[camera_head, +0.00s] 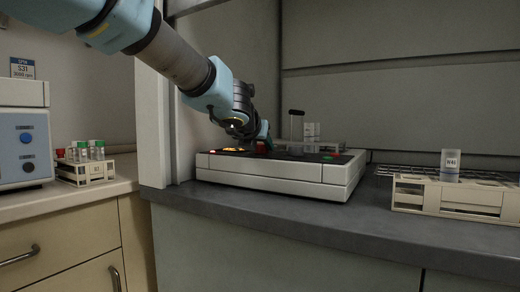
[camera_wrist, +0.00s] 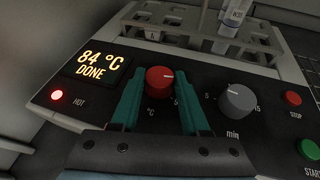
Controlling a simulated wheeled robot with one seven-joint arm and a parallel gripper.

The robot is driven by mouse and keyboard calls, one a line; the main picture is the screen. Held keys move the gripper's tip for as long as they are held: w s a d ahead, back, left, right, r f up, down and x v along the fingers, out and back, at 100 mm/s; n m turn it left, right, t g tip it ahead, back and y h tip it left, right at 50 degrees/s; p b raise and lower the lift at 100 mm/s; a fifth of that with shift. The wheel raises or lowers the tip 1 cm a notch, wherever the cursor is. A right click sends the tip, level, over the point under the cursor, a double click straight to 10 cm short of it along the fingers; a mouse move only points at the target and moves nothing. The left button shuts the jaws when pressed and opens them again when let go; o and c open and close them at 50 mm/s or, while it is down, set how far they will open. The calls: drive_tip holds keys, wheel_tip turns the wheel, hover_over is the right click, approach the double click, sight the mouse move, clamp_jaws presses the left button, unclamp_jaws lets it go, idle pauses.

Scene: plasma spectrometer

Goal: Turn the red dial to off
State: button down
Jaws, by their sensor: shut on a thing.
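The red dial (camera_wrist: 160,80) is on the front panel of a white and black heating device (camera_head: 262,171), above a "°C" mark. Its white pointer line faces up and to the right in the wrist view. My gripper (camera_wrist: 163,92) has its teal fingers on either side of the dial and is shut on it. In the head view my gripper (camera_head: 262,140) reaches down to the device's top, and the dial is hidden or too small to tell there. The display (camera_wrist: 97,63) reads "84 °C DONE", and a red light marked HOT (camera_wrist: 57,95) glows.
A grey dial (camera_wrist: 237,101) marked "min" sits right of the red one. A red STOP button (camera_wrist: 293,98) and green START button (camera_wrist: 309,149) are farther right. A tube rack (camera_wrist: 190,35) stands behind. Another rack (camera_head: 448,200) stands on the bench to the right.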

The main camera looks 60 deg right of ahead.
drive_tip(key=n+t, duration=0.1)
drive_tip(key=n+t+y, duration=0.1)
drive_tip(key=t, duration=0.1)
drive_tip(key=shift+s+d+n+b, duration=0.1)
drive_tip(key=shift+s+n+b, duration=0.2)
drive_tip(key=shift+n+b, duration=0.1)
drive_tip(key=n+t+y+p, duration=0.2)
drive_tip(key=p, duration=0.1)
drive_tip(key=shift+s+d+r+n, duration=0.1)
drive_tip(key=shift+d+r+n, duration=0.05)
drive_tip(key=shift+r+n, duration=0.15)
drive_tip(key=n+t+y+p, duration=0.3)
drive_tip(key=p, duration=0.3)
drive_tip(key=shift+d+n+y+p, duration=0.1)
drive_tip(key=shift+n+y+p, duration=0.2)
drive_tip(key=n+y+p, duration=0.1)
drive_tip(key=p, duration=0.1)
drive_tip(key=shift+d+f+t+p, duration=0.1)
drive_tip(key=shift+f+t+p, duration=0.1)
drive_tip(key=shift+t+p, duration=0.2)
drive_tip(key=shift+f+n+y, duration=0.15)
drive_tip(key=shift+n+y, duration=0.15)
drive_tip(key=shift+c, duration=2)
unclamp_jaws()
drive_tip(key=shift+s, duration=0.1)
